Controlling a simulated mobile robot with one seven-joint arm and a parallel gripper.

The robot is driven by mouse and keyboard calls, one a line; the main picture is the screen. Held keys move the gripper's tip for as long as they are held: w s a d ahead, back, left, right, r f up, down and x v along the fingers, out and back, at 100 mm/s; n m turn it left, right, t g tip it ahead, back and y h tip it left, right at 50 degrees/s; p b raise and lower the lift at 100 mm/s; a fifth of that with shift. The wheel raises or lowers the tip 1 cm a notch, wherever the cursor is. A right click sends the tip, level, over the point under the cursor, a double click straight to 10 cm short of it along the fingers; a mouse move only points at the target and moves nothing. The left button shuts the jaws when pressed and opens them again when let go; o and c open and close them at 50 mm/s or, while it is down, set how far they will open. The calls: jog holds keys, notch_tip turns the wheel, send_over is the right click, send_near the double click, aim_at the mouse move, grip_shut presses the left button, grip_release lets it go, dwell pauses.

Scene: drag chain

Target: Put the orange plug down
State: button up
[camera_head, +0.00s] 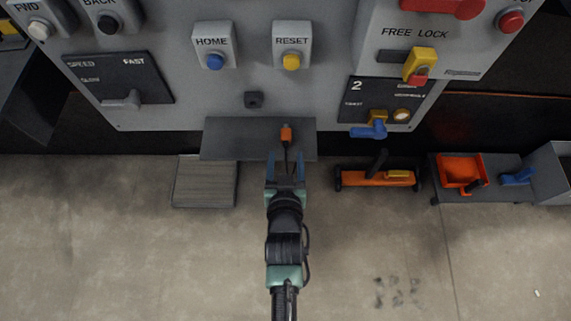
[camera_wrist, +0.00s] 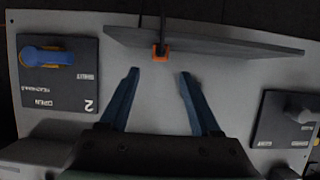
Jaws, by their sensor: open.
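The orange plug (camera_head: 286,134) is at the grey shelf (camera_head: 232,139) on the front of the control panel, with a dark cable running from it. In the wrist view the orange plug (camera_wrist: 160,54) shows at the edge of the shelf (camera_wrist: 240,50), beyond my fingertips. My gripper (camera_head: 285,162) is in front of the shelf, its two blue fingers spread. In the wrist view my gripper (camera_wrist: 159,73) is open and empty, the plug lying ahead of the gap between the tips. Whether the plug rests fully on the shelf I cannot tell.
Above the shelf are the HOME button (camera_head: 214,61), the RESET button (camera_head: 291,61) and a dark socket (camera_head: 254,99). A blue-handled switch (camera_head: 369,130) is on the right. An orange tool (camera_head: 376,179) and an orange bin (camera_head: 460,170) are right of my arm. The front floor is clear.

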jog(key=v, duration=0.3)
jog(key=shift+s+r, duration=0.1)
jog(key=shift+s, duration=0.15)
dwell(0.4)
